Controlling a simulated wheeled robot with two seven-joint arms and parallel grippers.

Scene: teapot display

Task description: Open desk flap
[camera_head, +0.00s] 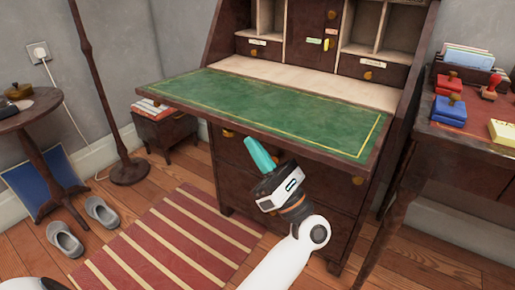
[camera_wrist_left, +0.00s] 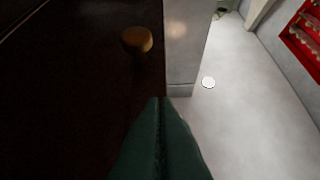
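The desk flap (camera_head: 270,108) is lowered and lies about level, its green gold-edged leather surface facing up. It sticks out from the dark wooden desk, whose inner compartments (camera_head: 262,48) are exposed. My left gripper (camera_head: 256,146) is at the flap's front edge in the head view, overlapping it; I cannot tell whether they touch. Its teal fingers are together with nothing visible between them, also in the left wrist view (camera_wrist_left: 160,102). The wrist view shows a dark surface with a brass knob (camera_wrist_left: 137,40) ahead and left of the fingertips. My right gripper is out of view.
A side table (camera_head: 475,140) with stamps, boxes and cards stands right of the desk. At left are a small round table (camera_head: 30,110), a lamp pole (camera_head: 95,85), a low book box (camera_head: 165,130) and slippers (camera_head: 82,225). A striped rug (camera_head: 175,240) covers the floor in front.

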